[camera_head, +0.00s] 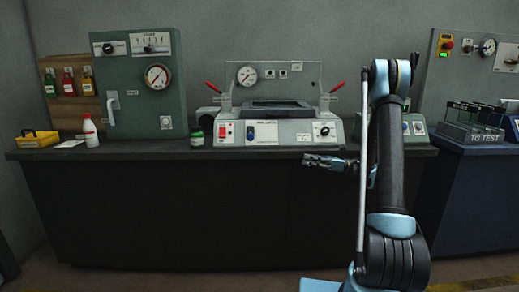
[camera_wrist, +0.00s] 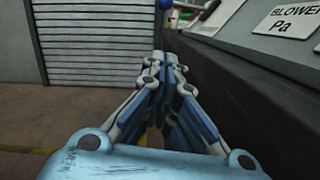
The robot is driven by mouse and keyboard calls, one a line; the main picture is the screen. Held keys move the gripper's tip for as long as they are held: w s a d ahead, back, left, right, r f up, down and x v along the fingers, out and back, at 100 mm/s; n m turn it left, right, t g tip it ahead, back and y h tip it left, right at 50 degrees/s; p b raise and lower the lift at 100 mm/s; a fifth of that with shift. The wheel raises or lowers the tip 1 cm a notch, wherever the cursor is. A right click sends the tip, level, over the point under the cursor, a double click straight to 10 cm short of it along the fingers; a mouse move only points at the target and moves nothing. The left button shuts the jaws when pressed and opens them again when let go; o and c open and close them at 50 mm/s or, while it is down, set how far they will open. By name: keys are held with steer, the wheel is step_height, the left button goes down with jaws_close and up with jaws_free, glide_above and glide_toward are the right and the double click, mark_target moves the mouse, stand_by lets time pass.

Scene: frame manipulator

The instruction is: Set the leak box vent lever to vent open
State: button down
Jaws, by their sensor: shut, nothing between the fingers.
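My gripper (camera_head: 308,160) is shut and empty, in front of the bench edge, below the right part of the middle machine. In the wrist view my gripper (camera_wrist: 164,62) has its fingertips together with nothing between them. The middle machine (camera_head: 225,141) has a clear cover, a gauge and two levers with red grips, a left one (camera_head: 213,87) and a right one (camera_head: 337,87). A green cabinet (camera_head: 135,115) at the left has a white handle (camera_head: 112,107) on its front. No readable label shows which is the leak box or its vent lever. My gripper touches none of these.
The bench (camera_head: 180,210) runs below the machines. A white bottle (camera_head: 90,131), a yellow box (camera_head: 37,139) and a green-lidded jar (camera_head: 197,137) stand on it. A rack (camera_head: 470,132) stands on a blue bench at right. The wrist view shows a grey shutter (camera_wrist: 95,45).

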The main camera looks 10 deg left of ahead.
mark_target(250, 136)
steer(key=x, duration=2)
steer(key=shift+a, duration=0.1)
steer(key=shift+w+a+r, duration=0.1)
steer(key=shift+a+r, duration=0.45)
steer(key=shift+r, duration=0.2)
steer(key=shift+a+r, duration=0.55)
steer(key=shift+r, duration=0.25)
steer(key=shift+a, duration=0.1)
steer(key=shift+r, duration=0.15)
